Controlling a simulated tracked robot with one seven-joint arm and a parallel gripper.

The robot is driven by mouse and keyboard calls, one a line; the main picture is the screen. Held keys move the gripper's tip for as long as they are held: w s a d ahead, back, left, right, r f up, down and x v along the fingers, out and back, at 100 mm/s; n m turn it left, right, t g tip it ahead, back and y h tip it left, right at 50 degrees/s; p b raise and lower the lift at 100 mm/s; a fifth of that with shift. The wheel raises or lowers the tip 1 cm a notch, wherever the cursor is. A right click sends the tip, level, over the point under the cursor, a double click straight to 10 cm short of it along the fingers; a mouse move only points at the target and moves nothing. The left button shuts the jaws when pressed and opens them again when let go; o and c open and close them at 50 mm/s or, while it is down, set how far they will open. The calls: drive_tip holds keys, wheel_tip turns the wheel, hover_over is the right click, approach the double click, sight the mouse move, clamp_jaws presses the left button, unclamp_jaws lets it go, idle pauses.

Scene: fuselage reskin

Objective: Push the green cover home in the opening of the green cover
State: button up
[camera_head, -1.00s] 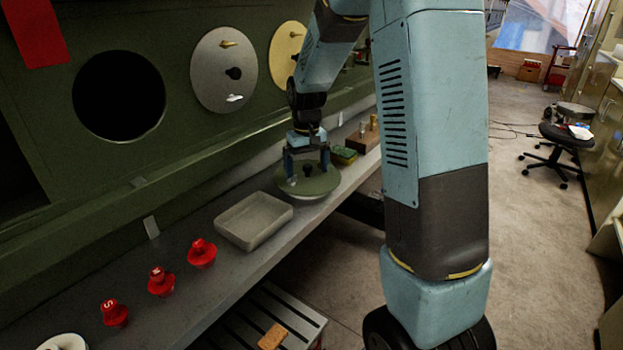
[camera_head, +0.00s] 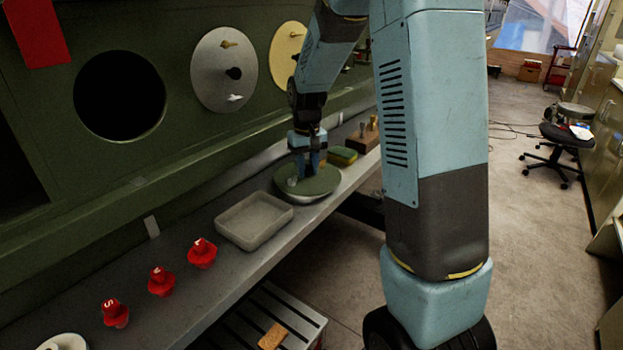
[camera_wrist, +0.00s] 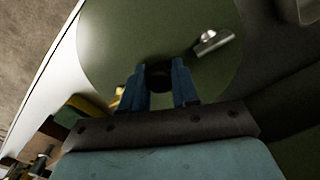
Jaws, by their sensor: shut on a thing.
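The green cover (camera_head: 318,184) is a round disc lying flat on the grey bench, to the right of the tray. It also fills the upper part of the wrist view (camera_wrist: 130,40). My gripper (camera_head: 304,172) points down over it, and in the wrist view my gripper (camera_wrist: 160,85) is shut on the black knob (camera_wrist: 158,72) at its middle. A small metal latch (camera_wrist: 212,41) sits on the cover. A round dark opening (camera_head: 119,95) shows in the green fuselage wall at the left; the cover is apart from it.
A grey tray (camera_head: 222,218) and several red knobs, one marked S (camera_head: 115,313), stand on the bench (camera_head: 200,280). A silver cover (camera_head: 212,92) and a yellow cover (camera_head: 278,70) sit in the wall. A green-yellow sponge (camera_head: 343,155) and a wooden block (camera_head: 363,138) lie beyond the green cover.

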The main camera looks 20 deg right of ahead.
sight(307, 165)
drive_tip(key=shift+f, duration=0.1)
clamp_jaws()
drive_tip(key=shift+r, duration=1.65)
drive_tip(key=shift+r, duration=1.4)
